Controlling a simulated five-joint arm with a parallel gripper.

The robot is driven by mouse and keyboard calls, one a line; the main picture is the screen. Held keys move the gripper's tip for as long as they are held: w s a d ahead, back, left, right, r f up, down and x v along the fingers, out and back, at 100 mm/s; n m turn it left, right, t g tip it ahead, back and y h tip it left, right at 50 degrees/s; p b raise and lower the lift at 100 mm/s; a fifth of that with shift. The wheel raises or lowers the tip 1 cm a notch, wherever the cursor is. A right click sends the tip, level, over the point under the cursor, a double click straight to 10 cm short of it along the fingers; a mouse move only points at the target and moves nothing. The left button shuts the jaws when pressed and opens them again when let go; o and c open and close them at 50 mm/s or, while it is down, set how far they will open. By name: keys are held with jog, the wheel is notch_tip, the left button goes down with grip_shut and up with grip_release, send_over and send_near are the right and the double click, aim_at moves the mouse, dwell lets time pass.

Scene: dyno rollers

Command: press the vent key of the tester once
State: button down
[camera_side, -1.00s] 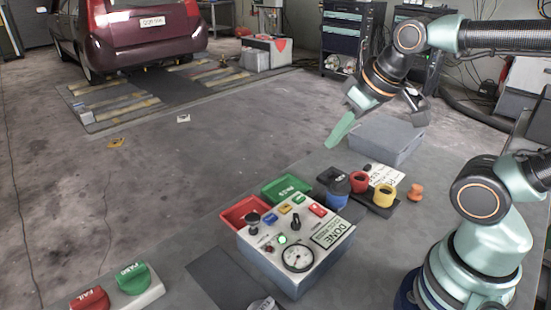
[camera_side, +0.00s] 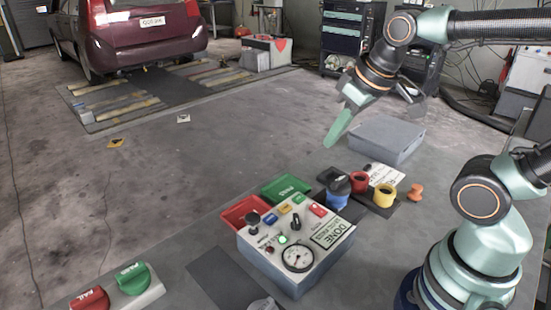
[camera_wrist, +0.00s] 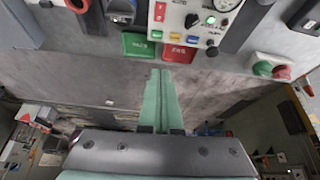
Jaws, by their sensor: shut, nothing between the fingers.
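The tester (camera_side: 318,268) is a grey box with a light sloped panel, a round gauge (camera_side: 298,257), a lit green lamp (camera_side: 283,240) and black knobs. Its top edge carries a blue key (camera_side: 284,209), a yellow key (camera_side: 298,200) and a larger red key (camera_side: 318,211). I cannot read which is the vent key. Part of the tester (camera_wrist: 178,14) shows at the top of the wrist view, with the red key (camera_wrist: 160,12). My gripper (camera_side: 330,143) is shut and empty, in the air above and behind the tester. Its green fingers (camera_wrist: 160,85) show together in the wrist view.
A red tray (camera_side: 240,213) and a green tray (camera_side: 283,188) lie behind the tester. Pass and fail buttons (camera_side: 133,278) are at the front left. Air above the panel is clear.

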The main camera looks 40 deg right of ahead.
jog(key=w+n+g, duration=0.2)
jog(key=w+g, duration=0.1)
jog(key=n+g+h, duration=0.1)
jog(key=n+g, duration=0.7)
jog(key=g, duration=0.1)
send_over(282, 206)
notch_tip(282, 206, down, 8)
jog(key=shift+a+f, duration=0.1)
jog(key=shift+f, duration=4.35)
jog(key=shift+f, duration=0.1)
jog(key=shift+f, duration=0.3)
